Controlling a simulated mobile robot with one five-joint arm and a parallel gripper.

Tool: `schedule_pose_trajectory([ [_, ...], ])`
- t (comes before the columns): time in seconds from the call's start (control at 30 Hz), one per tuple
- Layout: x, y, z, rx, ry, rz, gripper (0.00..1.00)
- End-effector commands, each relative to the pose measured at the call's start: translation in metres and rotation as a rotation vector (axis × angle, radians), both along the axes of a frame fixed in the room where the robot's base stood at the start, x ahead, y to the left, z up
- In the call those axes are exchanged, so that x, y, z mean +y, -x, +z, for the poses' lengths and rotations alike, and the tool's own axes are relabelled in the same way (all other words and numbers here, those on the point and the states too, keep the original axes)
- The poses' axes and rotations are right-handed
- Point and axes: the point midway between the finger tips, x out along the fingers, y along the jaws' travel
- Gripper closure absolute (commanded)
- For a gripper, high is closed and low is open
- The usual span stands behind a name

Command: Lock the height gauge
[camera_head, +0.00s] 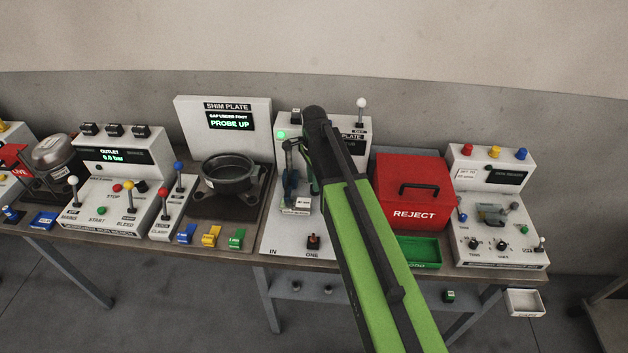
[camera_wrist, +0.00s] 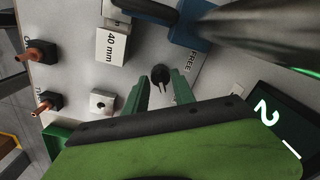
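The height gauge station has a white panel (camera_head: 277,226) in the middle of the bench, with a green lamp lit. A blue gauge part (camera_head: 291,181) stands on it; blue also shows at the top of the wrist view (camera_wrist: 190,22). A small black knob (camera_wrist: 160,75) sits on the white panel near the word FREE. My gripper (camera_wrist: 160,84) is open, its two green fingers apart with the knob showing between their tips. I cannot tell whether they touch it. A white block marked 40 mm (camera_wrist: 111,46) is left of the knob. My arm covers part of the station in the head view.
A red REJECT box (camera_head: 413,193) and a green tray (camera_head: 418,250) stand to the right. Left is the SHIM PLATE station (camera_head: 223,128) with a dark round part. In the wrist view, two copper-tipped switches (camera_wrist: 42,52) are at left and a dark display (camera_wrist: 275,120) at right.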

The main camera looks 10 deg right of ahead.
Motion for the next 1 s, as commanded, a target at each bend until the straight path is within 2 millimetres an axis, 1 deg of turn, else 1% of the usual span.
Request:
schedule_pose_trajectory([
  [0.17,0.0,0.0,0.023,0.0,0.0,0.0,0.69],
  [0.27,0.0,0.0,0.043,0.0,0.0,0.0,0.69],
  [0.6,0.0,0.0,0.12,0.0,0.0,0.0,0.69],
  [0.8,0.0,0.0,0.162,0.0,0.0,0.0,0.69],
  [0.9,0.0,0.0,0.173,-0.001,0.001,0.0,0.69],
  [1.0,0.0,0.0,0.175,-0.001,0.001,0.0,0.69],
])
